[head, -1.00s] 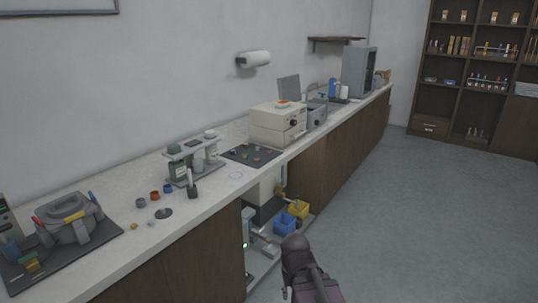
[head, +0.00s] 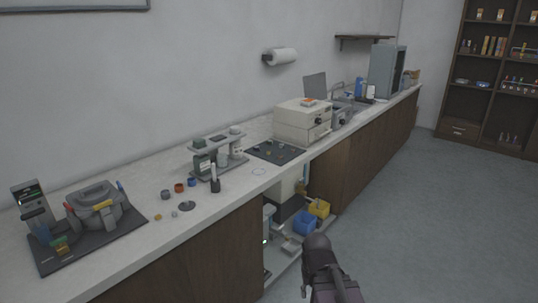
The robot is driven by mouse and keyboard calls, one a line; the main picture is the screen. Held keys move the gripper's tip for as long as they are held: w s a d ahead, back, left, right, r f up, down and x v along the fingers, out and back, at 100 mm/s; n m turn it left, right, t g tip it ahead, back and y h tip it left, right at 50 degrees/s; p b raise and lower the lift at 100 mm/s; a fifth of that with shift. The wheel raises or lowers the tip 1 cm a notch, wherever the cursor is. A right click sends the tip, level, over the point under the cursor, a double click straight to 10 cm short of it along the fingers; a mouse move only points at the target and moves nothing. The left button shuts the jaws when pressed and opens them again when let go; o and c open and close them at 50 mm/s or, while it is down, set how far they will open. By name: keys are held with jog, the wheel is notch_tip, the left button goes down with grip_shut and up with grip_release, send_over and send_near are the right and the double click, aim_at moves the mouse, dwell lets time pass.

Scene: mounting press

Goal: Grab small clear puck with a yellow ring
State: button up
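Several tiny pucks lie on a dark mat (head: 262,151) farther along the counter. They are too small for me to tell which one is clear with a yellow ring. My dark arm shows at the bottom right of centre, in front of the counter and over the floor. My gripper's fingers do not show.
A mounting press (head: 95,208) stands at left, a grey rack (head: 218,155) behind. Blue (head: 305,224) and yellow bins (head: 319,208) sit below. Floor at right is clear.

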dwell(0.4)
notch_tip(320, 180, up, 13)
jog(key=p, duration=1.3)
jog(key=shift+r, duration=0.2)
jog(key=shift+o, duration=1.2)
jog(key=shift+s, duration=0.1)
